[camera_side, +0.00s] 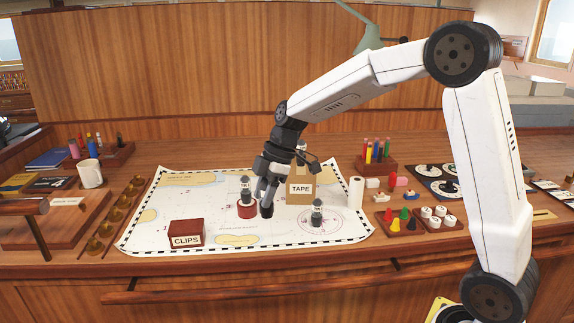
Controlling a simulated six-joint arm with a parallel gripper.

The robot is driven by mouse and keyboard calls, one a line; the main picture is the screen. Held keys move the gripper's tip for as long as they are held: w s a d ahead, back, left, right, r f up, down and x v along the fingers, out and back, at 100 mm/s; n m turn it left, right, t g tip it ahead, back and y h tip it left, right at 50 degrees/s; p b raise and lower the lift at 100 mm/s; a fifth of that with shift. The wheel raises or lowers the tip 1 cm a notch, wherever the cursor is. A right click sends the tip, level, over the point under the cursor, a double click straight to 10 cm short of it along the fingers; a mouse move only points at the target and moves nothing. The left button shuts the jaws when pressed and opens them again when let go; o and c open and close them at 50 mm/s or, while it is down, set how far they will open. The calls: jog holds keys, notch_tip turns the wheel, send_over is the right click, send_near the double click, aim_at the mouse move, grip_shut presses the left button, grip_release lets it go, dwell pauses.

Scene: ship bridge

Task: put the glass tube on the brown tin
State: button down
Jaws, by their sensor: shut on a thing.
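My gripper (264,206) points down over the chart, its dark fingertips low near the surface. It is shut, and the fingers hide most of what is between them, so the grip on the glass tube is not clear. Just left of the fingers, a small dark-capped, labelled glass container (245,187) stands upright on a round red-brown tin (247,211). I cannot tell whether the fingers touch it. A similar container (317,214) stands on the chart to the right. A tan box marked TAPE (300,195) and a red-brown box marked CLIPS (186,235) are nearby.
A white cylinder (355,193) stands at the right edge of the chart (150,245). Trays of coloured pieces (400,221) and a pencil holder (376,160) lie farther right. A white mug (90,173) is at left. The chart's front middle is fairly clear.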

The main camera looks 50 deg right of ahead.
jog(key=w+a+r+m+t+h, duration=0.2)
jog(key=w+a+r+m+h, duration=0.1)
jog(key=m, duration=0.7)
jog(key=shift+w+a+r+m+t, duration=0.35)
jog(key=shift+w+a+r, duration=0.6)
jog(key=shift+w, duration=0.55)
send_over(196, 224)
notch_tip(196, 224, down, 9)
jog(key=shift+s+f, duration=0.15)
jog(key=shift+s, duration=0.1)
jog(key=shift+f, duration=0.1)
jog(key=shift+w+f, duration=0.25)
jog(key=shift+f, duration=1.5)
